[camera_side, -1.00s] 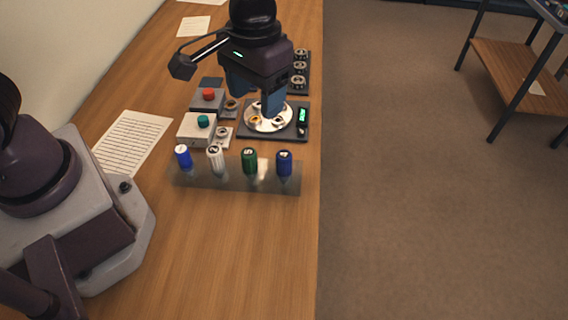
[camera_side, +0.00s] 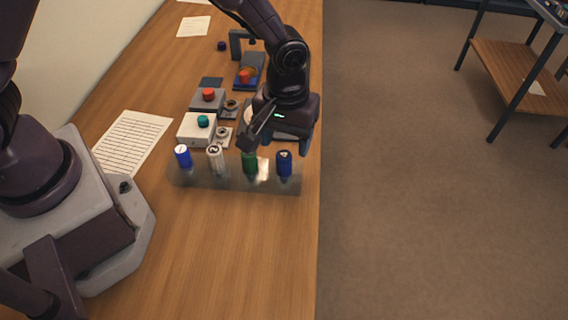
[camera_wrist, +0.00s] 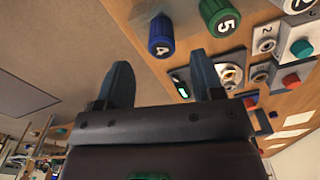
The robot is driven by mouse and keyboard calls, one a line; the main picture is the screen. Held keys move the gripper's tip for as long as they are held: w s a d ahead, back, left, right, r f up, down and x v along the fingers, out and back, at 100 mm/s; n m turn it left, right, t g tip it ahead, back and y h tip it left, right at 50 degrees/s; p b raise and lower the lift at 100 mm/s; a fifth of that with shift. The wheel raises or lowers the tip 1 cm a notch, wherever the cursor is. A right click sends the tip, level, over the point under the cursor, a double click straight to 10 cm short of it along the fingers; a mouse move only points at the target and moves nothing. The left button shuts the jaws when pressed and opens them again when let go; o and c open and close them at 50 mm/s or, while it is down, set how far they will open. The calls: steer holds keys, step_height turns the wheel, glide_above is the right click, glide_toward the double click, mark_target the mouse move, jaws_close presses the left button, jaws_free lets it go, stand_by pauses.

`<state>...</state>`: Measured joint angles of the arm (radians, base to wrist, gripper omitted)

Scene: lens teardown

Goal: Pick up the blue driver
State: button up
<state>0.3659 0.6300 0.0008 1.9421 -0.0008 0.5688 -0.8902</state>
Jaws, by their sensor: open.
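A dark blue driver marked 4 (camera_side: 284,163) stands upright at the right end of the metal rack. It also shows in the wrist view (camera_wrist: 160,36), ahead of the gap between my fingers. My gripper (camera_side: 286,142) is open and empty, just behind and above this driver, apart from it. In the wrist view both blue fingers of my gripper (camera_wrist: 162,75) stand well apart. A brighter blue driver with a white top (camera_side: 183,156) stands at the rack's left end.
A green driver (camera_side: 250,163) and a white driver (camera_side: 215,158) stand between the blue ones in the rack (camera_side: 230,180). Boxes with a red button (camera_side: 208,94) and a teal button (camera_side: 203,121) sit behind. The table's right edge is close to the rack.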

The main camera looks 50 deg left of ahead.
mark_target(284, 154)
step_height(284, 154, down, 5)
steer(key=shift+s+r, duration=0.1)
steer(key=shift+s, duration=0.05)
steer(key=c, duration=1)
steer(key=shift+o, duration=0.2)
steer(key=shift+r, duration=0.15)
